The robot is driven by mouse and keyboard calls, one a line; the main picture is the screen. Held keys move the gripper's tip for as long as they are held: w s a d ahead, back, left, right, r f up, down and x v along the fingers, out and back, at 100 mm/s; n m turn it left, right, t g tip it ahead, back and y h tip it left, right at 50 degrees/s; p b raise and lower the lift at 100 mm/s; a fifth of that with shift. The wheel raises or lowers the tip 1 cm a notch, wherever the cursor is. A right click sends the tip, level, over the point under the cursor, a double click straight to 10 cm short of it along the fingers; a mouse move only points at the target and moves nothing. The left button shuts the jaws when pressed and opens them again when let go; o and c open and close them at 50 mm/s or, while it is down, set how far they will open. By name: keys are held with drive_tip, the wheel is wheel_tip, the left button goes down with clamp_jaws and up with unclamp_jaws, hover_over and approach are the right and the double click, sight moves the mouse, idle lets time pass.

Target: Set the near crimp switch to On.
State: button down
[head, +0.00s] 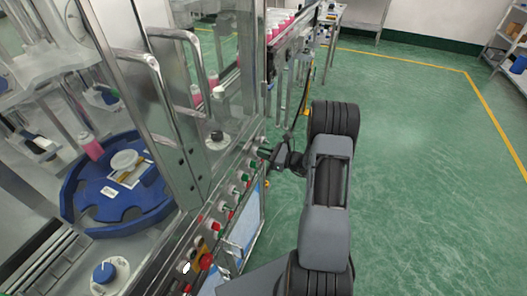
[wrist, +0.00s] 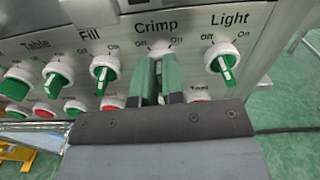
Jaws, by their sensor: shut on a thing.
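The crimp switch (wrist: 160,46) is a rotary knob with a white collar, under the label "Crimp" in the wrist view. My gripper (wrist: 158,78) is shut on its handle, with one finger on each side. The fingers hide most of the handle, so its exact angle cannot be told. In the head view my gripper (head: 277,156) reaches the far part of the slanted control panel (head: 240,168) from the right. The crimp switch is mostly hidden there.
The light switch (wrist: 222,60) is right of my gripper, the fill switch (wrist: 104,68) close on its left, and the table switch (wrist: 58,74) farther left. Red buttons sit below them. A blue turntable (head: 90,205) is behind the glass guard. Green floor (head: 420,170) is free at right.

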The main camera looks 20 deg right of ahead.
drive_tip(key=shift+w+d+m+p, duration=0.1)
drive_tip(key=shift+m+p, duration=0.45)
drive_tip(key=shift+m, duration=1.05)
drive_tip(key=shift+w+d+m+p, duration=0.1)
drive_tip(key=shift+m+p, duration=0.4)
drive_tip(key=shift+m, duration=1.4)
drive_tip(key=c, duration=1.2)
unclamp_jaws()
drive_tip(key=shift+s, duration=0.1)
drive_tip(key=b+v, duration=0.2)
drive_tip(key=v, duration=1.1)
drive_tip(key=shift+s+d, duration=0.25)
